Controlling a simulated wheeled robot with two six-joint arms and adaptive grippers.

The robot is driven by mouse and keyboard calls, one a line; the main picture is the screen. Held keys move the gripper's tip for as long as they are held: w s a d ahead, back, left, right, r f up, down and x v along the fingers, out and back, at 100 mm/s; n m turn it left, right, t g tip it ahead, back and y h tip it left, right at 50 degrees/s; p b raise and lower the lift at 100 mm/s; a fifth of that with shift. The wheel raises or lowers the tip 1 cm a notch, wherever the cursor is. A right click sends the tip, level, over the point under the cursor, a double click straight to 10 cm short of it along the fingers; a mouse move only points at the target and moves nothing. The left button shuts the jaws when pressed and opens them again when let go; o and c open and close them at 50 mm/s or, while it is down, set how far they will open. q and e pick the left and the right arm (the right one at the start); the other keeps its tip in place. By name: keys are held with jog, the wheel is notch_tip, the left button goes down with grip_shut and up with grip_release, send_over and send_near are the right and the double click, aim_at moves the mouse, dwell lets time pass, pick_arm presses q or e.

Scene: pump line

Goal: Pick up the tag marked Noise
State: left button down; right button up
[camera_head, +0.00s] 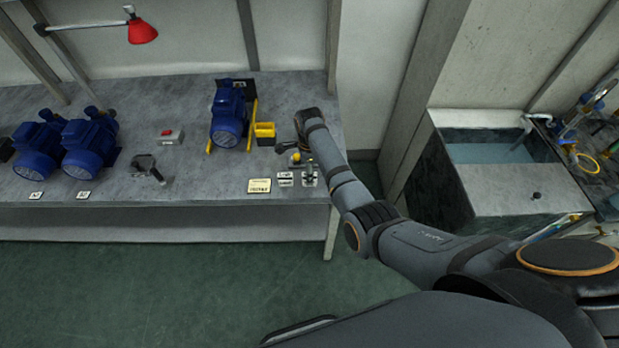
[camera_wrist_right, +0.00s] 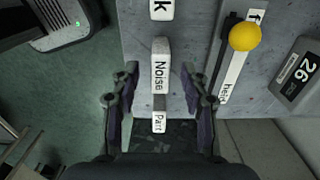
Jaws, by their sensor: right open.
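The tag marked Noise (camera_wrist_right: 160,78) is a white block with black lettering in the right wrist view, lying near the grey bench edge. My right gripper (camera_wrist_right: 159,88) is open, with one dark finger on each side of this tag and a visible gap to each. Its height above the tag is hard to judge. In the head view small white tags (camera_head: 285,179) lie at the bench's right front, too small to read. My left gripper is not in view.
A yellow ball on a dark stem (camera_wrist_right: 244,37) stands right of the fingers, beside another white label.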

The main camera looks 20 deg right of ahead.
grip_shut()
dwell(0.3)
